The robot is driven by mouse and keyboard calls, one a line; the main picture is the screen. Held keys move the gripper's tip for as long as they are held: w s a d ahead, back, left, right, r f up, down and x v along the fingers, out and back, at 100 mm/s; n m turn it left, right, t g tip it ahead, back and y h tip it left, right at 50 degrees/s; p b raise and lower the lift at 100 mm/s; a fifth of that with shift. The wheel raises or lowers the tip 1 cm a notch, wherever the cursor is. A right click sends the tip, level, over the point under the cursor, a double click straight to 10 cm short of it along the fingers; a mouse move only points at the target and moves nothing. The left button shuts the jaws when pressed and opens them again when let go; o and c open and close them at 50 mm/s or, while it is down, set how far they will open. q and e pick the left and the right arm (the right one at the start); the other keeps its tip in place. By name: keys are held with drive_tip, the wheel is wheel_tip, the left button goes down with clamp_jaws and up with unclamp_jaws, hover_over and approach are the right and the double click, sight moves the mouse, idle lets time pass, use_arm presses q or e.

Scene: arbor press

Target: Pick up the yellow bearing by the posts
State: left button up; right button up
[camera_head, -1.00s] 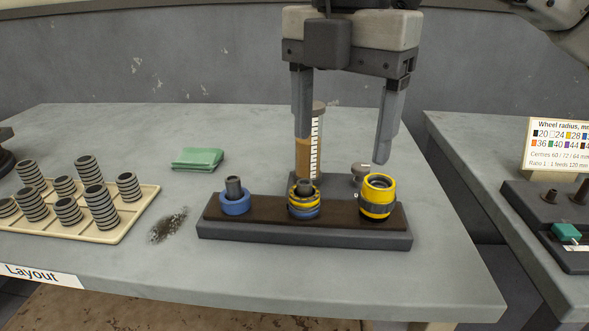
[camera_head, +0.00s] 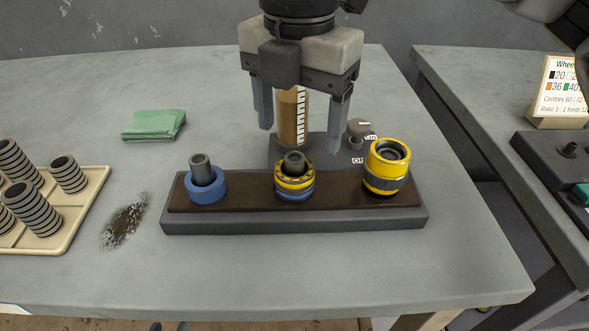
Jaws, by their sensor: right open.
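A dark base block (camera_head: 300,217) carries a row of posts. The left post (camera_head: 200,168) stands in a blue ring (camera_head: 206,188). The middle post (camera_head: 294,162) has a yellow bearing (camera_head: 294,181) with dark spots around it, above a blue ring (camera_head: 294,195). At the right end sits a taller yellow bearing (camera_head: 387,155) with a grey band; whether a post is inside it is unclear.
A cylinder with a striped scale (camera_head: 298,115) and a small grey knob (camera_head: 361,128) stand behind the block. A green cloth (camera_head: 154,125) lies at the back left. A cream tray (camera_head: 92,185) of striped stacks is at left.

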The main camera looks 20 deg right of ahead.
sight(295, 156)
drive_tip(key=shift+s+a+f, duration=0.1)
drive_tip(key=shift+f, duration=1.35)
drive_tip(key=shift+a+f, duration=0.1)
drive_tip(key=shift+f, duration=1.3)
drive_tip(key=c, duration=1.1)
